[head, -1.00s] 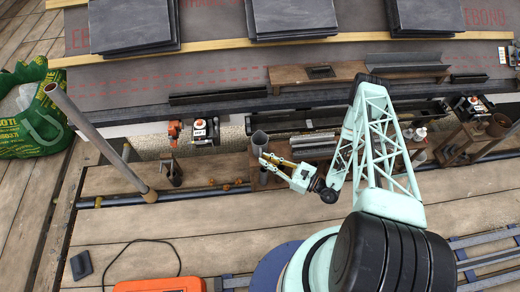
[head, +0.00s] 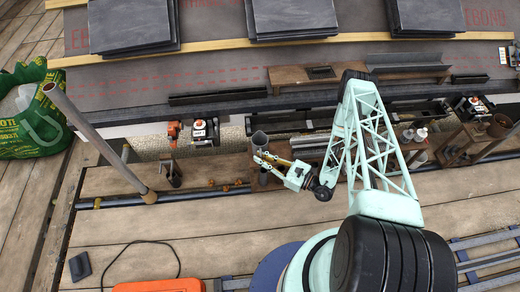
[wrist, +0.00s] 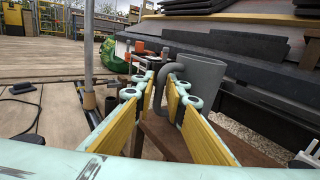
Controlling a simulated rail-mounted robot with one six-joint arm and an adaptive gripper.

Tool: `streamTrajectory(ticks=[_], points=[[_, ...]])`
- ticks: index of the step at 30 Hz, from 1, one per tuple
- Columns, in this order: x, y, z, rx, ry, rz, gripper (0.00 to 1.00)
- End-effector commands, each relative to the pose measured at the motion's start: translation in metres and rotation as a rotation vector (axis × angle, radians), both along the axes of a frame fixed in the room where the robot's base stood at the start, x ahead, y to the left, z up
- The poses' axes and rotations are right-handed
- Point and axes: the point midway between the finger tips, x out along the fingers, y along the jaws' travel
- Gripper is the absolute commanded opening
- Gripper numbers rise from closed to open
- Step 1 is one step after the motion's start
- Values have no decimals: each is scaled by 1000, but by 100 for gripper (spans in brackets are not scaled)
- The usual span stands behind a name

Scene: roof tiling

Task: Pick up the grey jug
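The grey jug (head: 259,139) stands upright on a wooden bench near the middle of the head view. In the wrist view, its grey body (wrist: 203,78) is just beyond my fingertips, with its dark curved handle (wrist: 160,90) facing me. My gripper (head: 268,159) is at the jug's near side. In the wrist view, the yellow-padded fingers of my gripper (wrist: 164,88) are apart, with the handle between their tips. I cannot tell if either pad touches it. The jug's base is partly hidden by the right finger.
A slanted metal pole (head: 95,135) and a green bag (head: 32,115) are at the left. An orange-and-white tool (head: 204,131) sits left of the jug. White bottles (head: 421,134) stand on the right. Slate stacks (head: 292,17) lie behind. The front planks are mostly clear.

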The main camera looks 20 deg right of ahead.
Motion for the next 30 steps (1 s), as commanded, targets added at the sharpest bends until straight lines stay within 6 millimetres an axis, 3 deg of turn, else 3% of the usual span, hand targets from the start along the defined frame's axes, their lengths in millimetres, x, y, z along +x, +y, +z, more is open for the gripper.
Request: streamTrajectory(ticks=[4,8,30], points=[[0,0,0,0,0,0,11],[0,0,0,0,0,0,0],[0,0,4,0,0,0,0]])
